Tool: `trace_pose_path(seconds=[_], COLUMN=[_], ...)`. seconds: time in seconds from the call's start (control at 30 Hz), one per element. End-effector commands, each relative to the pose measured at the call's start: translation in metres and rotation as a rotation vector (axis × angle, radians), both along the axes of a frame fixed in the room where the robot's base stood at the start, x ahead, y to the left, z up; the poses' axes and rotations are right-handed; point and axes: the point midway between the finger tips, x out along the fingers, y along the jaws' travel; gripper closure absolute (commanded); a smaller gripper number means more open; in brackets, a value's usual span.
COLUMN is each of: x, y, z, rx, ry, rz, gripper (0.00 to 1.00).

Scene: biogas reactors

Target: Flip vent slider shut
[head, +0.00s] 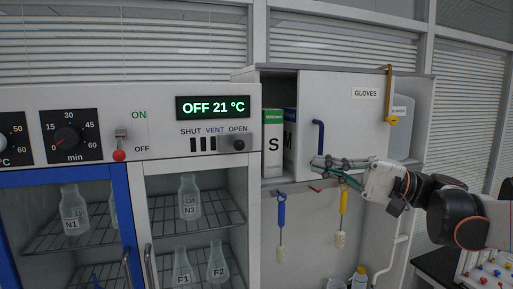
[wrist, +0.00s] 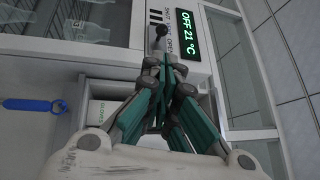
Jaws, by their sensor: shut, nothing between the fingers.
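The vent slider (head: 239,145) is a dark round knob on the control panel, at the right end of its slot, by the word OPEN. SHUT is printed at the left end and VENT between them. The knob also shows in the wrist view (wrist: 161,31), beyond my fingertips. My gripper (head: 316,163) is shut and empty. It is to the right of the panel, in front of the GLOVES cabinet, and points left. Its teal fingers (wrist: 160,90) fill the middle of the wrist view. It appears apart from the knob.
The display (head: 213,107) reads OFF 21 °C. A red toggle switch (head: 120,155) and dials sit left of the vent. The cabinet door (head: 345,90) has a blue handle (head: 318,137). A green-and-white box (head: 272,143) stands in the open compartment. Flasks (head: 190,197) stand behind glass below.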

Motion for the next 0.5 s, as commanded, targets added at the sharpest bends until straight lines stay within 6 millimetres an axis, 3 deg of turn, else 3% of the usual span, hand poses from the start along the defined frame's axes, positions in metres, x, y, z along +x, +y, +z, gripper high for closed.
trace_pose_path(seconds=[0.27,0.5], x=[0.002,0.013], y=[0.007,0.043], z=[0.002,0.01], rx=[-0.002,-0.002], ry=[0.0,0.001], rz=[0.001,0.004], gripper=[1.0,1.0])
